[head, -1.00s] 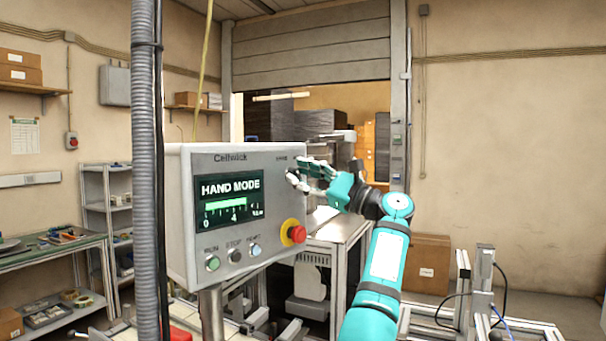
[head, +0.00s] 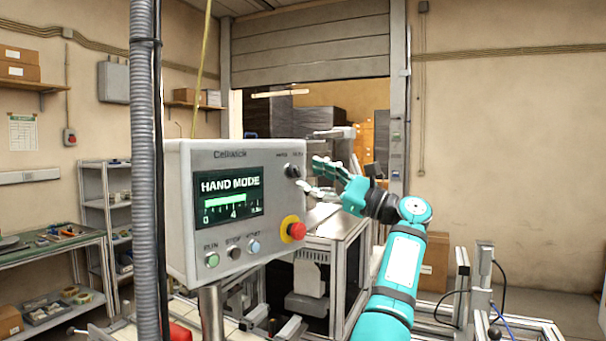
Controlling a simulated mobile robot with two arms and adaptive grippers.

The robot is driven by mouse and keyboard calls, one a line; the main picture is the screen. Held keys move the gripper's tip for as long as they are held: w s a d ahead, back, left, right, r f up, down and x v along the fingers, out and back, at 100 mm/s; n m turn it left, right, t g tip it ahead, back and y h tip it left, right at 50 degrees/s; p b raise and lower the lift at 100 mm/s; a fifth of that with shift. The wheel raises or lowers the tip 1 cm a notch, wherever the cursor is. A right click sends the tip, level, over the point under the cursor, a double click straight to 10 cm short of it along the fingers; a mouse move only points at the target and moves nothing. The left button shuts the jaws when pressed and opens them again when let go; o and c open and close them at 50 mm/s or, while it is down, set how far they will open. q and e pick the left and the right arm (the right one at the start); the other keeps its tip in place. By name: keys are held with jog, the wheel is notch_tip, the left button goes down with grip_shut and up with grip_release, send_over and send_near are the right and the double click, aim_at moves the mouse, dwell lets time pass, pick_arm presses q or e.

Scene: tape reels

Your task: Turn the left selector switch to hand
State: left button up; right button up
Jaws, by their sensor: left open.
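The selector switch (head: 292,170) is a small dark knob at the upper right of the grey control box (head: 178,225). Its exact pointer angle is too small to read. The screen (head: 229,197) on the box reads "HAND MODE". My left gripper (head: 310,174) is open just to the right of the knob, with its fingers spread toward the box. Nothing is between its fingers, and it looks apart from the knob. My right gripper is not in view.
A red emergency stop button (head: 297,231) on a yellow ring sits below the knob. Green, dark and blue push buttons line the box's lower edge. A grey corrugated conduit (head: 146,170) hangs in front at the left. A metal machine frame stands behind my arm.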

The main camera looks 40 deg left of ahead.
pick_arm(q)
jog(key=v, duration=0.8)
jog(key=shift+d, duration=0.2)
jog(key=shift+w+f, duration=0.1)
jog(key=shift+f, duration=0.05)
